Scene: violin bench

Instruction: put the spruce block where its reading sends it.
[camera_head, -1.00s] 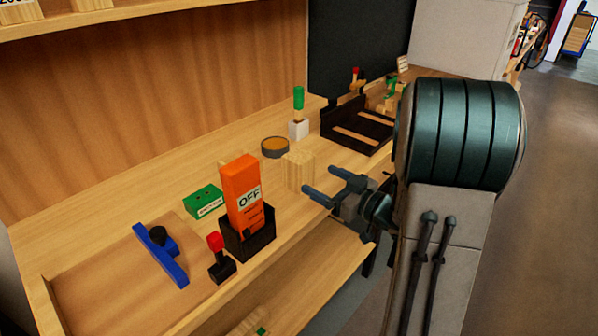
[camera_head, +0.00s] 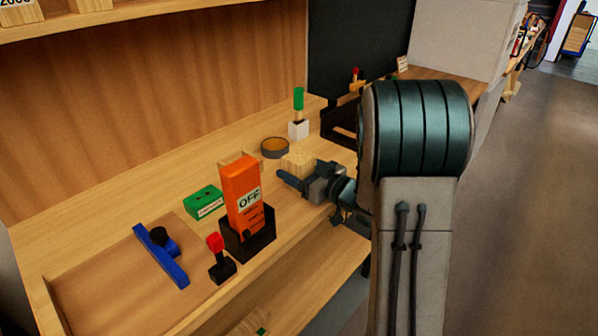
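The spruce block (camera_head: 297,159), a pale wooden block, stands on the bench behind and right of the orange meter. My gripper (camera_head: 290,172) is at the block, reaching in from the right. One finger crosses the block's near side. The far finger is mostly hidden behind the block, so I cannot tell whether the fingers press on it. The orange meter (camera_head: 241,190) stands upright in a black holder (camera_head: 258,243), and its display says OFF.
A round tin (camera_head: 274,147) and a green-handled tool in a white stand (camera_head: 298,128) are behind the block. A dark tray (camera_head: 340,123) is partly hidden by my arm.

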